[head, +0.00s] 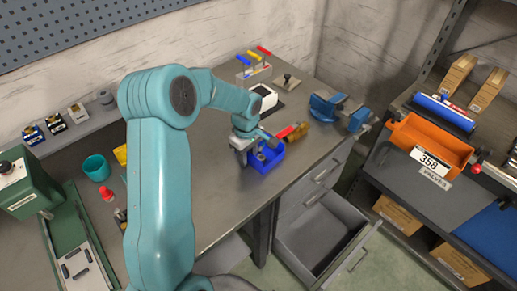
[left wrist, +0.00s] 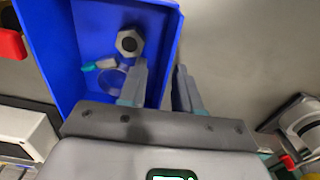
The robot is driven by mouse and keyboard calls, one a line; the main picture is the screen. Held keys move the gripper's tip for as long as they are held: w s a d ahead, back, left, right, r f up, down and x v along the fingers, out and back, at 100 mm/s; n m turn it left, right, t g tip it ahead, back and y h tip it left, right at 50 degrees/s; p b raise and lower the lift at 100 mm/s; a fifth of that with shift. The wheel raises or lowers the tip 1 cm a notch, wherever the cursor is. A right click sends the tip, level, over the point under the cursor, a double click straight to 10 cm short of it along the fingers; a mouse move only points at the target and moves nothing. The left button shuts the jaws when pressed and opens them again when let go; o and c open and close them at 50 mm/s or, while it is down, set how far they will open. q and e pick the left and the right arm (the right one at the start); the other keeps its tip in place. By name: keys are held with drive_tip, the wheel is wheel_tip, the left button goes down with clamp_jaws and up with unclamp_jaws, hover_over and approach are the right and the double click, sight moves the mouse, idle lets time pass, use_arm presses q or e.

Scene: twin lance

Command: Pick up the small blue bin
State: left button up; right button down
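The small blue bin (head: 265,158) sits on the grey workbench near its front edge. In the left wrist view the bin (left wrist: 85,45) holds a hex nut (left wrist: 129,42) and some small clear and teal pieces. My left gripper (head: 244,143) is at the bin's left side in the head view. In the left wrist view its fingers (left wrist: 160,88) straddle one bin wall, one finger inside and one outside. A gap shows between the fingers, and I see no firm grip on the wall. My right gripper is in neither view.
A red-handled tool (head: 290,131) lies just right of the bin. A white box (head: 266,97) and a blue vise (head: 328,107) stand behind. An open drawer (head: 325,238) juts out below the bench. An orange bin (head: 430,143) sits on the right shelf.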

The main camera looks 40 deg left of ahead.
use_arm(q)
drive_tip(key=shift+s, duration=0.15)
clamp_jaws()
